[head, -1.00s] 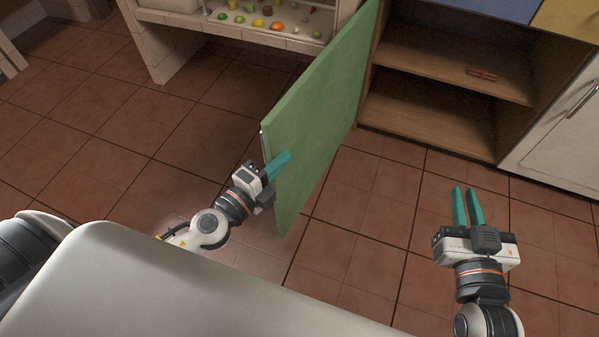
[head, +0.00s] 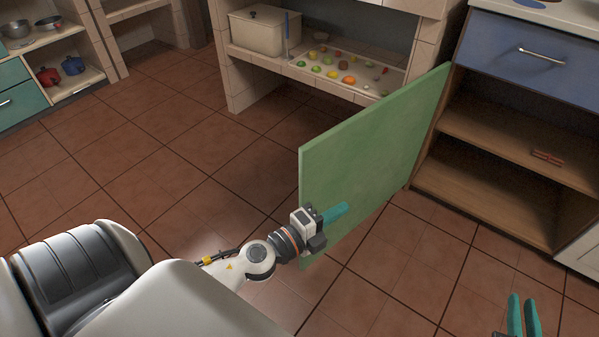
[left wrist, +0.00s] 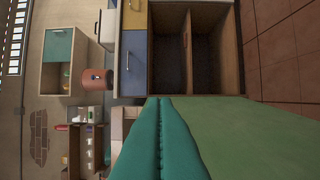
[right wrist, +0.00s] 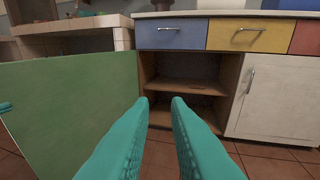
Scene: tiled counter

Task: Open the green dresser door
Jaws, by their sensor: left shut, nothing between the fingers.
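The green dresser door (head: 365,150) stands swung wide open on the left side of the dresser, and the wooden shelves (head: 510,140) inside are exposed. It also shows in the left wrist view (left wrist: 250,135) and the right wrist view (right wrist: 75,105). My left gripper (head: 336,212) is shut and empty, at the inner face of the door near its free lower edge; whether it touches cannot be told. My right gripper (head: 524,318) is open and empty in front of the dresser, low at the right, facing the open compartment in the right wrist view (right wrist: 161,103).
A blue drawer (head: 530,50) sits above the open compartment, and a white door (right wrist: 280,100) stands to its right. A small reddish-brown object (head: 547,157) lies on the upper shelf. A tiled counter with fruit (head: 350,79) is behind the door. The tiled floor at left is clear.

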